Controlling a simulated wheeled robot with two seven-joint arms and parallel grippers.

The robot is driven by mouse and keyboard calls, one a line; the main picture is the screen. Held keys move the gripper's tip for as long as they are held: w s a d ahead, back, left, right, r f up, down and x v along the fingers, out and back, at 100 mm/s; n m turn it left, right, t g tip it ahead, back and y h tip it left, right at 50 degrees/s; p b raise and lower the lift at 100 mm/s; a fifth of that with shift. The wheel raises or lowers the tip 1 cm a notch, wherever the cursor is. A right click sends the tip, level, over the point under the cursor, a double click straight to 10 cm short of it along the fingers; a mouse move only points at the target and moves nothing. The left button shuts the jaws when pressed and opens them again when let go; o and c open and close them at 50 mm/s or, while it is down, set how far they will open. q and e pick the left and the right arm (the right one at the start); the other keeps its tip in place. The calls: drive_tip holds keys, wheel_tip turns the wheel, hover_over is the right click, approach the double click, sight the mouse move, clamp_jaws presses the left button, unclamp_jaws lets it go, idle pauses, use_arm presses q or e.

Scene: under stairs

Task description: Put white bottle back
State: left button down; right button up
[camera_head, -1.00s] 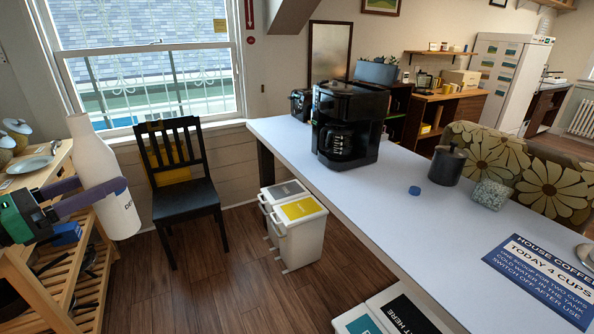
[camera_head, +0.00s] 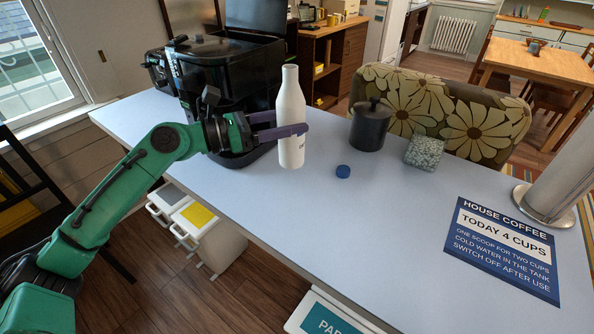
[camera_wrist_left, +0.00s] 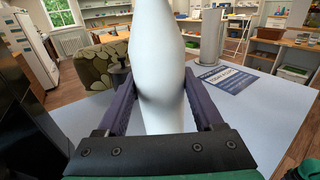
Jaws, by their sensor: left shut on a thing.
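A white bottle (camera_head: 291,122) with dark lettering stands upright in the head view, above or on the pale counter (camera_head: 262,222). I cannot tell whether its base touches the surface. My left gripper (camera_head: 290,132) is shut on the bottle at its middle, its purple fingers on either side. The left wrist view shows the white bottle (camera_wrist_left: 160,70) between both fingers. A blue cap (camera_head: 343,171) lies on the counter to the right of the bottle. My right gripper is in neither view.
A black coffee maker (camera_head: 228,75) stands behind my left gripper. A dark lidded canister (camera_head: 370,126), a speckled block (camera_head: 424,152), a metal cylinder (camera_head: 560,190) and a blue coffee sign (camera_head: 505,249) are to the right. The counter's front middle is clear.

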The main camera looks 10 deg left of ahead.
use_arm(q)
drive_tip(key=f, duration=0.2)
drive_tip(key=s+f, duration=0.1)
drive_tip(key=f, duration=0.5)
drive_tip(key=shift+s+d, duration=0.15)
drive_tip(key=f, duration=0.3)
drive_tip(key=shift+w+f+b, duration=0.2)
drive_tip(key=shift+f+b, duration=0.05)
drive_tip(key=shift+b, duration=0.15)
drive_tip(key=shift+f, duration=0.25)
drive_tip(key=shift+c, duration=0.2)
unclamp_jaws()
drive_tip(key=shift+f, duration=0.15)
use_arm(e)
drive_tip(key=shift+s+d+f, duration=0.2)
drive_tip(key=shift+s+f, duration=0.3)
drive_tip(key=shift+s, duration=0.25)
use_arm(q)
drive_tip(key=b, duration=0.3)
approach(289, 168)
drive_tip(key=shift+w+a+f, duration=0.25)
drive_tip(key=shift+a+f, duration=0.8)
drive_tip(key=shift+a, duration=0.1)
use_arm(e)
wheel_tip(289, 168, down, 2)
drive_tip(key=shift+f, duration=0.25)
